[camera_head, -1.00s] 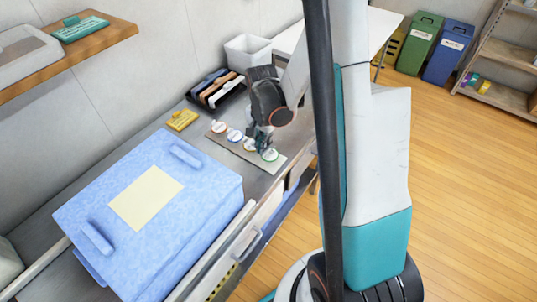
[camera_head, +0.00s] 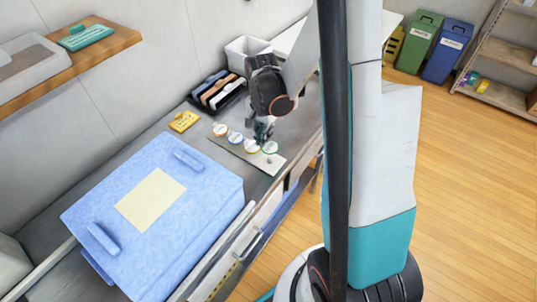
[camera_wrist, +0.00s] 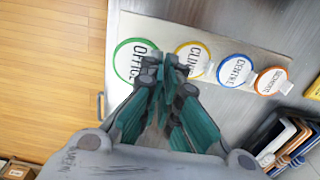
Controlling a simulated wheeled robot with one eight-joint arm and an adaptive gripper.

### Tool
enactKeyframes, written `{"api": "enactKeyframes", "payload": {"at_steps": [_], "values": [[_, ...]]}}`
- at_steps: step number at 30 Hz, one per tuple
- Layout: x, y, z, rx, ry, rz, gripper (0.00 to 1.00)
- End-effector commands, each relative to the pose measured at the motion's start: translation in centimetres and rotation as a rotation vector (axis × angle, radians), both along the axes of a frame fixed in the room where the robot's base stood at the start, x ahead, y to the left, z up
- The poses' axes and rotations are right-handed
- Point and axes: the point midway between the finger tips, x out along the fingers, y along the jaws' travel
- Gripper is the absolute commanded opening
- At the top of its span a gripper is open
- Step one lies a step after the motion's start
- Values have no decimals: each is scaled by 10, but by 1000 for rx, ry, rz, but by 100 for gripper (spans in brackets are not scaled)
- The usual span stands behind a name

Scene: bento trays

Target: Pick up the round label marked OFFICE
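The round OFFICE label (camera_wrist: 124,64), white with a green ring, is at the fingertips of my gripper (camera_wrist: 163,66) in the wrist view. The fingers are shut on its edge by the small tab; the exact contact is partly hidden. It looks larger than the other labels and appears raised a little above the pale strip (camera_wrist: 222,42). In the head view the green-ringed label (camera_head: 271,147) shows just below my gripper (camera_head: 262,134), near the strip's right end.
The yellow CLINIC label (camera_wrist: 194,52), blue DENTAL label (camera_wrist: 234,70) and an orange label (camera_wrist: 271,81) lie on the strip. A large blue box (camera_head: 90,213) stands at the left. A black tray of bento items (camera_head: 217,92) and white bin (camera_head: 248,50) are behind.

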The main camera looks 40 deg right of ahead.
Motion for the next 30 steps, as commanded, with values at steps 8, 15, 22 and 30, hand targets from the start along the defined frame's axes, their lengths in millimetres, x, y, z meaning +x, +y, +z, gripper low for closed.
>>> {"api": "enactKeyframes", "payload": {"at_steps": [8, 15, 22, 30], "values": [[0, 0, 12, 0, 0, 0, 0], [0, 0, 11, 0, 0, 0, 0], [0, 0, 22, 0, 0, 0, 0], [0, 0, 40, 0, 0, 0, 0]]}}
